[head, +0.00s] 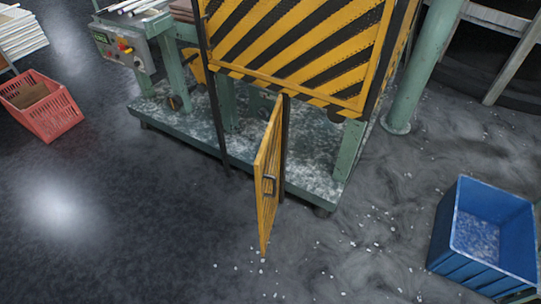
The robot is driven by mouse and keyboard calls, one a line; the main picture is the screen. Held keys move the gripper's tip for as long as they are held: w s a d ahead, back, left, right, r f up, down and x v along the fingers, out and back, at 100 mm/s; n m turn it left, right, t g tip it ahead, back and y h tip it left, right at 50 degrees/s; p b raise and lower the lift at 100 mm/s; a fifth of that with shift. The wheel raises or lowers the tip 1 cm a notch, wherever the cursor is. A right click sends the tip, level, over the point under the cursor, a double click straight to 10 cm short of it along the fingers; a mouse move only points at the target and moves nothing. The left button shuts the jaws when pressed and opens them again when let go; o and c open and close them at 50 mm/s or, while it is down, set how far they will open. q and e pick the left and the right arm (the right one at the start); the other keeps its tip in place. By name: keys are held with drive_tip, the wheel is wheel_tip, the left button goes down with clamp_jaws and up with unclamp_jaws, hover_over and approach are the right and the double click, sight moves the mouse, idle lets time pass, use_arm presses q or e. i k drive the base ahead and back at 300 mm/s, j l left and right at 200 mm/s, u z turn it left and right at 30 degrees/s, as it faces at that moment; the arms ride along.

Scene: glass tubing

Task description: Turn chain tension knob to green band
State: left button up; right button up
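The chain tension knob cannot be made out in the head view, and no green band on a gauge is visible. A green-framed machine (350,150) with a black and yellow striped guard (300,45) stands at the top centre. A grey control box (124,47) with a red button and a small green display is on the machine's left end. Neither of my grippers is in view.
A red crate (45,122) sits on the floor at the left. A blue bin (455,262) with pale bits inside stands at the lower right. A green post (405,110) rises right of the machine.

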sight(263, 113)
drive_tip(key=i+j+z, duration=0.15)
drive_tip(key=i+j, duration=0.45)
drive_tip(key=i+j+z, duration=0.1)
drive_tip(key=i+j, duration=0.45)
drive_tip(key=j+z, duration=0.1)
drive_tip(key=z, duration=1.1)
